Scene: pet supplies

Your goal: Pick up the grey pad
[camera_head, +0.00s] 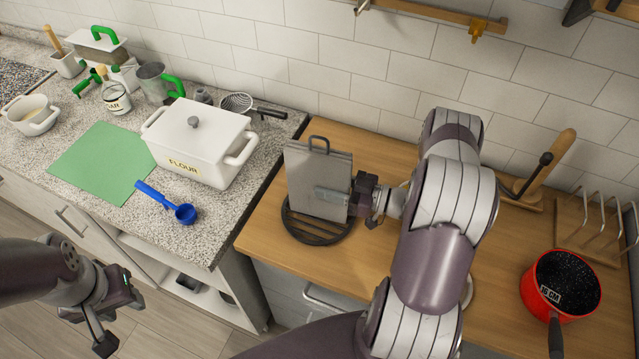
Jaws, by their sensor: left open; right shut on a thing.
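The grey pad (305,172) is a flat, upright slab with a small dark loop at its top edge. It stands over a round dark trivet (322,238) on the wooden counter; I cannot tell whether its bottom edge touches the trivet. My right gripper (338,196) comes in from the right and is shut on the grey pad near its right edge, a finger lying across the front face. My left gripper (112,318) is open and empty, low at the left over the floor, well away from the pad.
A white flour container (200,145), a blue scoop (167,202) and a green mat (98,162) are on the speckled counter to the left. A red pan (540,300) and a wire rack (598,222) are at the right. The tiled wall stands behind.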

